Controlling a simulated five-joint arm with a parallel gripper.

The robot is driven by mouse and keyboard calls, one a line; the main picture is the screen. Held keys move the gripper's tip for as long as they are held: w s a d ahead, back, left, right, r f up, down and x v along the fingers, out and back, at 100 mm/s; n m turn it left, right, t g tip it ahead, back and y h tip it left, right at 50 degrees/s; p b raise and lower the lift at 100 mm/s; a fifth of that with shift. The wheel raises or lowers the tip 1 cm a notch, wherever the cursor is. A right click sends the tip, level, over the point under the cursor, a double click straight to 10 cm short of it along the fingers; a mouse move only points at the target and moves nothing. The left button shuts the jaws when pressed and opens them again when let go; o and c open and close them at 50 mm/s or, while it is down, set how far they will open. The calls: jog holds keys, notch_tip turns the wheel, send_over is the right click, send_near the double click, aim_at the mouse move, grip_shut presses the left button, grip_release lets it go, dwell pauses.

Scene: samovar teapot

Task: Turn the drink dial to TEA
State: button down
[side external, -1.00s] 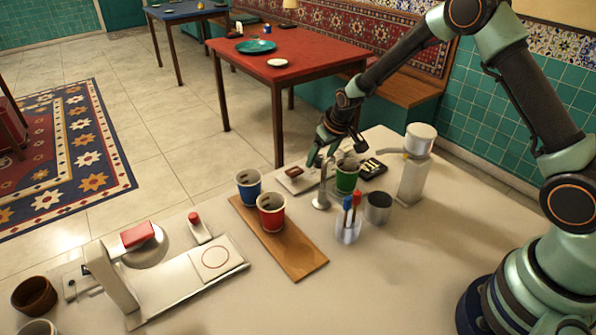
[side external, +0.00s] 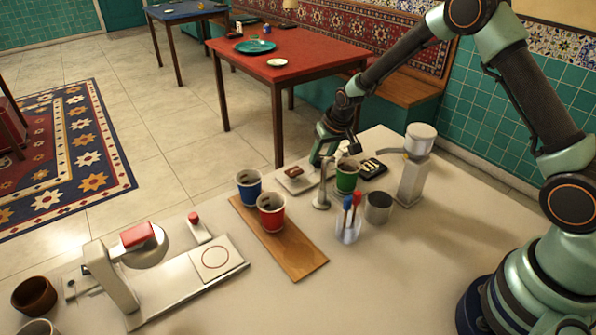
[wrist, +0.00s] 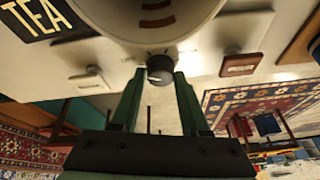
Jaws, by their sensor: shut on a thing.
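In the wrist view, the drink dial is a small dark round knob (wrist: 160,68) with a pale mark on its top edge. My gripper (wrist: 159,80) has its two green fingers closed on either side of the knob. A black plate with pale letters TEA (wrist: 36,15) is at the upper left of that view, left of the knob. In the side view, my gripper (side external: 320,160) is low at the far edge of the counter, behind the green cup (side external: 347,177) and the metal spout (side external: 322,185). The knob is hidden there.
A pale plate with a brown switch (side external: 294,173) lies left of my gripper. A black panel (side external: 372,168) and a tall dispenser (side external: 415,165) stand to the right. Blue (side external: 249,187) and red (side external: 271,212) cups share a wooden board (side external: 300,255). A clear pen holder (side external: 348,227) stands in front.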

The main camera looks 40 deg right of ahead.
jog(key=shift+a, duration=0.25)
jog(key=shift+c, duration=2)
grip_release()
jog(key=shift+f, duration=0.1)
jog(key=shift+d, duration=0.1)
jog(key=shift+s+r, duration=0.1)
jog(key=shift+r, duration=0.25)
jog(key=v, duration=1.1)
jog(key=shift+r, duration=0.2)
jog(key=shift+s, duration=0.1)
